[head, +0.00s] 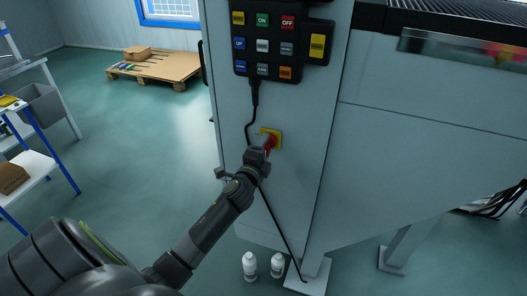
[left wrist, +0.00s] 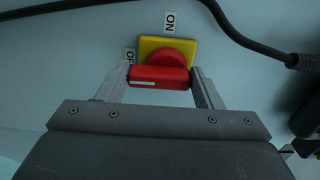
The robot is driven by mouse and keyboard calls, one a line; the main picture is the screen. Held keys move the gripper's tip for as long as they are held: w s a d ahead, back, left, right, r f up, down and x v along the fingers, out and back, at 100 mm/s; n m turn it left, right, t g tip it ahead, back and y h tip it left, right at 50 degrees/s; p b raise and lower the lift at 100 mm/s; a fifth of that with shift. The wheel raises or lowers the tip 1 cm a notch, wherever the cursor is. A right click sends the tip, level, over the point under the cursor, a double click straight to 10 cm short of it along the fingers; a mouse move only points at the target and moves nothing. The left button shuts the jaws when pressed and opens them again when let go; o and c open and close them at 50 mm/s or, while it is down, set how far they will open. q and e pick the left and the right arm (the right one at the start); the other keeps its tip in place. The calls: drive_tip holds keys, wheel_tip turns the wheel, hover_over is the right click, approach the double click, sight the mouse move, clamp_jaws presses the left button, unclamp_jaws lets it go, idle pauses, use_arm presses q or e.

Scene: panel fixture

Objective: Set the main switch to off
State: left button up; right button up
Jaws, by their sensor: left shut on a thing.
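The main switch is a red knob (head: 268,141) on a yellow plate (head: 278,137), fixed to the grey cabinet column below the button panel. In the left wrist view, its red handle (left wrist: 165,77) lies crosswise in front of the yellow plate (left wrist: 186,46). A white mark is on the handle's left half, towards the OFF label (left wrist: 130,56), which is partly hidden by a finger. The ON label (left wrist: 170,22) is above the plate, upside down. My left gripper (head: 264,151) is shut on the handle, one finger at each end (left wrist: 160,80). My right gripper is out of view.
A black button panel (head: 270,80) hangs above the switch, with its cable (head: 250,115) running down beside it. Two white bottles (head: 250,265) stand on the floor near the column's foot. A shelf rack (head: 40,165) is at left; a pallet (head: 160,69) lies behind.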

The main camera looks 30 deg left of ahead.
use_arm(q)
drive_tip(key=shift+f, duration=0.1)
idle(0.3)
drive_tip(key=o, duration=1)
drive_tip(key=b+v, duration=0.1)
drive_tip(key=v, duration=1.6)
drive_tip(key=shift+s+d, duration=0.15)
drive_tip(key=shift+s, duration=0.05)
